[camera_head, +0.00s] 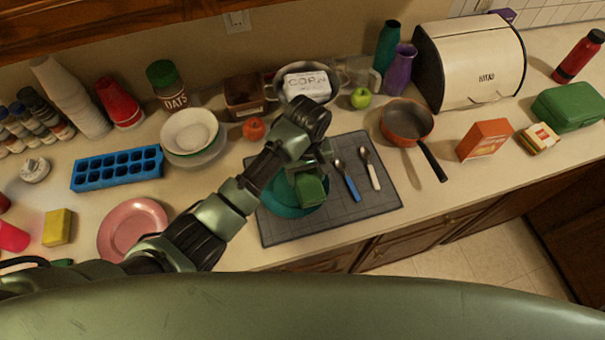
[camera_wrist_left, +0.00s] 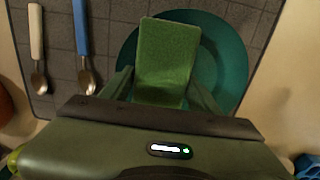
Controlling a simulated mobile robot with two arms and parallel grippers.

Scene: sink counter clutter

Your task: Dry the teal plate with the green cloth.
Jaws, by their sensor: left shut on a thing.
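The teal plate (camera_head: 283,208) lies on a dark drying mat (camera_head: 374,205) near the counter's front edge; it also shows in the left wrist view (camera_wrist_left: 229,62). The green cloth (camera_head: 310,188) is a folded block over the plate, also seen in the left wrist view (camera_wrist_left: 167,62). My left gripper (camera_head: 306,171) is shut on the cloth, one finger at each side of it. Whether the cloth touches the plate I cannot tell. The cloth and gripper hide part of the plate. My right gripper is in neither view.
A blue-handled spoon (camera_head: 349,184) and a white-handled spoon (camera_head: 372,172) lie right of the plate. An orange pan (camera_head: 407,121) stands further right. A pink plate (camera_head: 131,224) and blue ice tray (camera_head: 117,168) are left. A red apple (camera_head: 254,129) and stacked bowls (camera_head: 190,133) stand behind.

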